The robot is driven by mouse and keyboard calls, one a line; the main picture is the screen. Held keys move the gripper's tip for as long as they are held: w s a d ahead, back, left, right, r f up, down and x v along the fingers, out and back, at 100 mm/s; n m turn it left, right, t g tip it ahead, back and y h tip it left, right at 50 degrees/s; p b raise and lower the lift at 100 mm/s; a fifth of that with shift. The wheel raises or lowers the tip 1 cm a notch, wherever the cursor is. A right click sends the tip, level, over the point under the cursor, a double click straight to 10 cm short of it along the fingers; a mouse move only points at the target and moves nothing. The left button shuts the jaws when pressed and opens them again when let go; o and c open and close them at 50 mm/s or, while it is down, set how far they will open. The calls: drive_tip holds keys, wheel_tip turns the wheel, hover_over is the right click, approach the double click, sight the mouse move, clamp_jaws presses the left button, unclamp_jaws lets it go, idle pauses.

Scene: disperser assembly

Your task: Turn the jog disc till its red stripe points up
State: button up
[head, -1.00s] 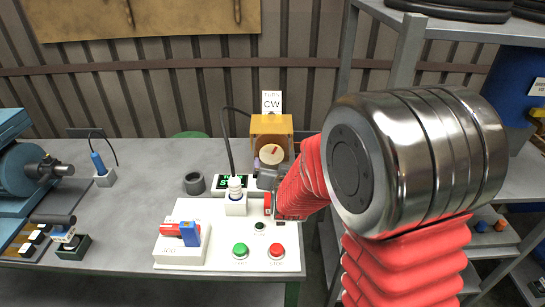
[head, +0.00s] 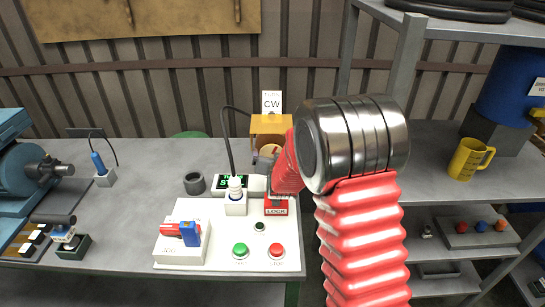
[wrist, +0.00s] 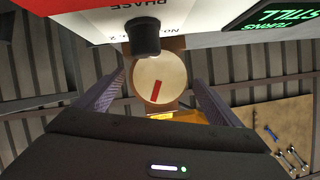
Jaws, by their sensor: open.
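The jog disc (wrist: 167,72) is a round cream disc with a red stripe (wrist: 155,91). In the wrist view, where the lettering is upside down, the stripe runs from near the centre to the lower left. My gripper (wrist: 157,88) is open, with one purple-grey finger on each side of the disc; I cannot tell whether they touch it. A black knob covers part of the disc's edge at the top. In the head view the disc (head: 269,150) is mostly hidden by my arm, in front of its yellow housing (head: 270,124).
A card reading CW (head: 272,103) stands above the housing. A dark display with green text (head: 232,184) and a white plug with a cable (head: 235,196) are left of my arm. A red LOCK block (head: 275,207) and green (head: 240,250) and red (head: 277,251) buttons sit nearer.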

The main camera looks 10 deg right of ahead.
drive_tip(key=shift+x, duration=0.9)
drive_tip(key=shift+c, duration=0.5)
drive_tip(key=c, duration=1)
